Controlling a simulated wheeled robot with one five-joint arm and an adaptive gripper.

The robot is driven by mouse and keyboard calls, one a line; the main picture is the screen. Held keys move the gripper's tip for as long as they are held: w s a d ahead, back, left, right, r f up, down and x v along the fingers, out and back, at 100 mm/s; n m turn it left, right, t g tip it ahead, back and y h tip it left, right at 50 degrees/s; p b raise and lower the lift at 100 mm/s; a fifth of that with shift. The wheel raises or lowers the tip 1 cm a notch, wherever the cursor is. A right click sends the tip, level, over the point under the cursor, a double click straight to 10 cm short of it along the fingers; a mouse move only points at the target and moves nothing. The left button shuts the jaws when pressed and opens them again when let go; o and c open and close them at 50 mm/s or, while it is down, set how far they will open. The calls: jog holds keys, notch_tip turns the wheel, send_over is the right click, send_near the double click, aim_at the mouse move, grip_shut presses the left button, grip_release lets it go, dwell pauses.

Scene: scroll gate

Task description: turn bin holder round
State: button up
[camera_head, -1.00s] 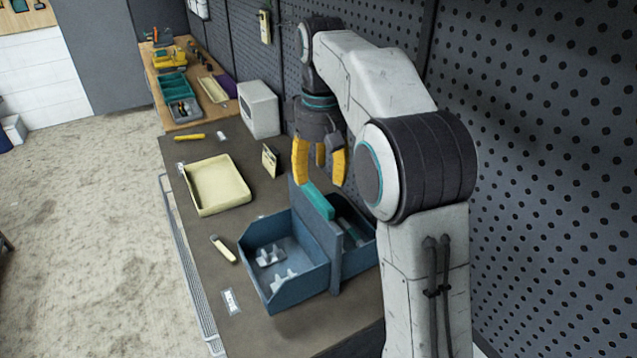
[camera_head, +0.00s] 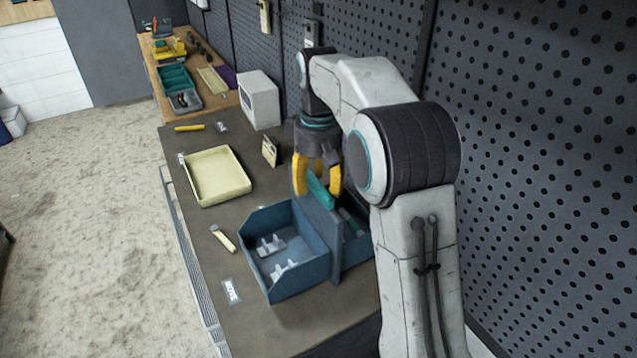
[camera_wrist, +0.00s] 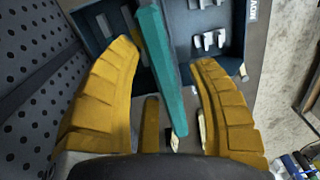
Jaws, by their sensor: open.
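The bin holder (camera_head: 272,278) is a blue, open-topped bin with a tall middle wall, standing on the dark bench top. A teal handle (camera_head: 320,190) tops the wall. Grey clips (camera_head: 272,246) lie in the front compartment; the rear compartment is partly hidden by my arm. My gripper (camera_head: 318,190) is open, its yellow fingers around the handle from above. In the wrist view the handle (camera_wrist: 162,70) runs between the spread fingers (camera_wrist: 165,90), with gaps on both sides.
A cream tray (camera_head: 217,178), a small upright card (camera_head: 270,151), a pale-handled tool (camera_head: 223,238) and a label (camera_head: 231,291) are on the bench (camera_head: 190,225). A white box (camera_head: 259,100) stands behind. A pegboard wall (camera_head: 540,170) bounds the right side.

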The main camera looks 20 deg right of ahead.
jog(key=shift+f, duration=0.15)
jog(key=shift+c, duration=0.2)
grip_shut()
dwell(0.4)
